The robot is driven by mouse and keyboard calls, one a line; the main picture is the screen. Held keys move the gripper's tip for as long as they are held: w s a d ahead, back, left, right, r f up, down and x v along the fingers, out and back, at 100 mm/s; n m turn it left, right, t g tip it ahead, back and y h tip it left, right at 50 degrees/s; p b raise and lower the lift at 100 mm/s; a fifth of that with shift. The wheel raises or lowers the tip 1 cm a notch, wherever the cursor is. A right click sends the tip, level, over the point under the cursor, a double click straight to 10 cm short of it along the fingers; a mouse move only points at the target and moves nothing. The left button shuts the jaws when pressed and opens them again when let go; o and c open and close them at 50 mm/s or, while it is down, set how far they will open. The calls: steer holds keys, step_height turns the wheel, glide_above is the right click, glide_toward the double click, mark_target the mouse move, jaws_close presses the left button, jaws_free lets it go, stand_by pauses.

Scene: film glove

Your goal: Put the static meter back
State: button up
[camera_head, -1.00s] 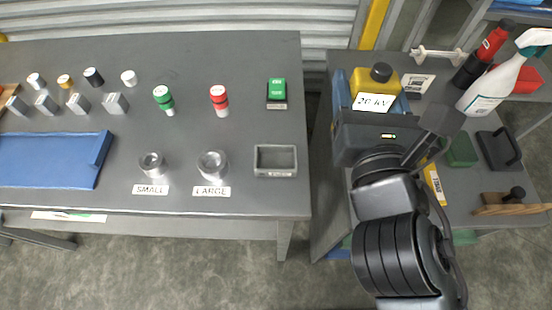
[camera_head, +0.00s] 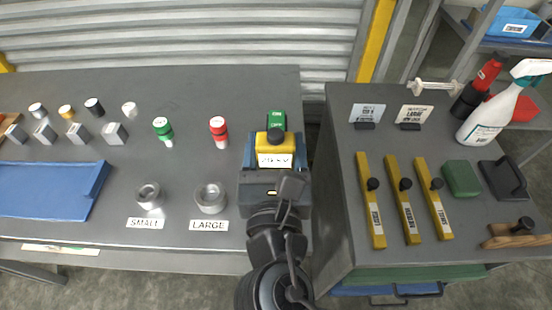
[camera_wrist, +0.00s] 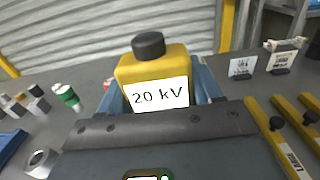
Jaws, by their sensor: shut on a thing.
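The static meter (camera_head: 275,147) is a yellow block with a black knob and a white label reading "20 kV". It also shows upright in the wrist view (camera_wrist: 153,66). My gripper (camera_head: 275,155) is shut on it, with blue fingers (camera_wrist: 206,84) at its two sides. In the head view it is over the right end of the left table, in front of the green switch (camera_head: 277,117). My gripper and wrist hide the grey open box seen earlier there. I cannot tell the meter's height above the table.
Two metal rings stand behind the labels SMALL (camera_head: 145,224) and LARGE (camera_head: 208,226). A gap separates the right table (camera_head: 340,205), which holds yellow bars (camera_head: 371,200), a spray bottle (camera_head: 497,105) and two sign cards (camera_head: 367,114).

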mark_target(276, 162)
steer(key=shift+f, duration=1.65)
steer(key=shift+f, duration=0.1)
steer(key=o, duration=1.2)
steer(key=shift+c, duration=0.2)
steer(key=s+b, duration=0.2)
steer(key=s, duration=1)
steer(key=shift+a, duration=0.15)
